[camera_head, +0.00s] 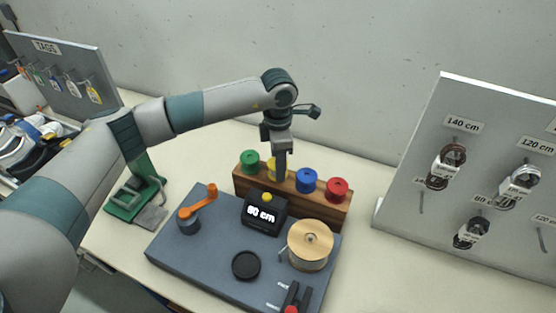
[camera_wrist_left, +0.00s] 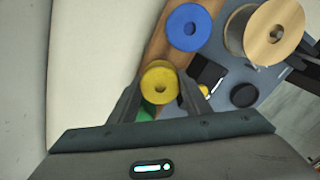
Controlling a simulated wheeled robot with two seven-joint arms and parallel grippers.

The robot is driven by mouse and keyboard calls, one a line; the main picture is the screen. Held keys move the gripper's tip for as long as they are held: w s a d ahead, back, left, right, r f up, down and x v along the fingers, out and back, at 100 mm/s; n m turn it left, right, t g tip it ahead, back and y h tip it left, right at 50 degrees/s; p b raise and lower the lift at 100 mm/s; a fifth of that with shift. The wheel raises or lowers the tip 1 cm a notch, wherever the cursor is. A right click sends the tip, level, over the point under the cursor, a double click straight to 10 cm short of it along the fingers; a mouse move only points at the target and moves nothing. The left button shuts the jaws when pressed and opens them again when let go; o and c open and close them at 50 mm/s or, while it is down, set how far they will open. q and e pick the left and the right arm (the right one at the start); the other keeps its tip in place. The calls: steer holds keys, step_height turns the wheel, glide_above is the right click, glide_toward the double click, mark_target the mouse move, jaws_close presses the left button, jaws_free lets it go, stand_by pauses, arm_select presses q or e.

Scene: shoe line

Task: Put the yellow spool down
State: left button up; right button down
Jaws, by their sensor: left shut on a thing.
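The yellow spool (camera_wrist_left: 160,84) sits between the two fingers of my left gripper (camera_wrist_left: 158,102) in the left wrist view. In the head view the gripper (camera_head: 280,174) points down at the wooden rack (camera_head: 318,203), and the yellow spool (camera_head: 271,166) shows partly behind its fingers, between the green spool (camera_head: 250,161) and the blue spool (camera_head: 306,180). The left gripper is shut on the yellow spool. The spool is at or just over the rack; I cannot tell whether it touches. My right gripper is not in view.
A red spool (camera_head: 337,189) stands at the rack's right end. In front lies a grey board (camera_head: 206,250) with an 80 cm display (camera_head: 264,214), an orange crank (camera_head: 198,203) and a large wooden reel (camera_head: 310,244). A hook panel (camera_head: 476,150) stands right. Bare table lies between.

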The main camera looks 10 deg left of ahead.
arm_select(q)
steer(key=shift+f, duration=0.4)
steer(key=shift+f, duration=0.15)
steer(key=o, duration=1.3)
